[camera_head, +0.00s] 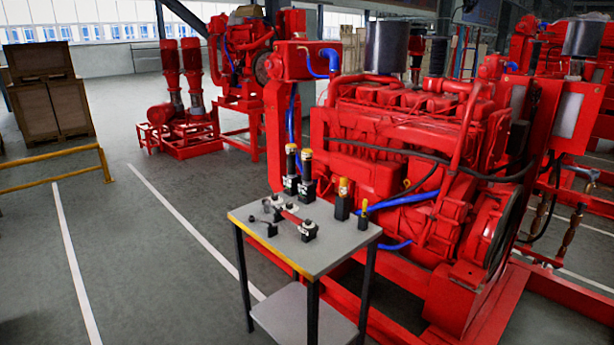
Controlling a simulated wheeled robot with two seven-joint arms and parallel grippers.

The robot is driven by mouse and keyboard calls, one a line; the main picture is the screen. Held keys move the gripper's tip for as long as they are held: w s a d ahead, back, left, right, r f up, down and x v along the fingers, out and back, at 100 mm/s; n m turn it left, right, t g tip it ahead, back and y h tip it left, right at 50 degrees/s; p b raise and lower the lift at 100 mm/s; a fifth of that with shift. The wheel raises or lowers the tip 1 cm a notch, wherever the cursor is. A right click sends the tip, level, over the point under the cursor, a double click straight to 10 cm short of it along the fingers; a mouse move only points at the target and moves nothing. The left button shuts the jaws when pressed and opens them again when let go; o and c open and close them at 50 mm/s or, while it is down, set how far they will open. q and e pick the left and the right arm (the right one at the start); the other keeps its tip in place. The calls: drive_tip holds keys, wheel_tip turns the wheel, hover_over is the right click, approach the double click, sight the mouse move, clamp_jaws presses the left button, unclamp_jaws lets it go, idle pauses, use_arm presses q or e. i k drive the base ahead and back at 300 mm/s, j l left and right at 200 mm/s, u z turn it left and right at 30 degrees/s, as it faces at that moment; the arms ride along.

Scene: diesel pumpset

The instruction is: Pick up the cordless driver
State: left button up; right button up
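A small table (338,240) with a grey top and dark legs stands in front of a large red diesel pumpset (390,130). Two tall black items with yellow tops, a left one (291,170) and a right one (306,177), stand upright at its back edge. A shorter black item with a yellow top (342,199) stands near the right corner. A small black and white item (308,231) is near the middle. The items are too small to tell which is the cordless driver. Neither of my grippers is in view.
Several small dark and light pieces (271,212) lie on the table's left part, and a thin blue and yellow item (363,211) is at its right. A lower shelf (300,315) looks empty. Yellow railing (55,182) stands left. The floor (150,270) left of the table is clear.

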sight(307, 154)
drive_tip(key=j+u, duration=0.1)
drive_tip(key=u, duration=2.7)
drive_tip(key=i+u, duration=0.15)
drive_tip(key=i, duration=0.25)
drive_tip(key=z, duration=0.5)
drive_tip(key=k+l+z, duration=0.1)
drive_tip(key=z, duration=0.9)
drive_tip(key=l+z, duration=0.15)
drive_tip(key=z, duration=0.35)
drive_tip(key=l+z, duration=0.1)
drive_tip(key=z, duration=0.35)
drive_tip(key=l+z, duration=0.1)
drive_tip(key=z, duration=0.4)
drive_tip(key=i+j, duration=0.45)
drive_tip(key=i, duration=0.15)
drive_tip(key=i+j, duration=0.85)
drive_tip(key=i, duration=0.3)
drive_tip(key=j+u, duration=0.05)
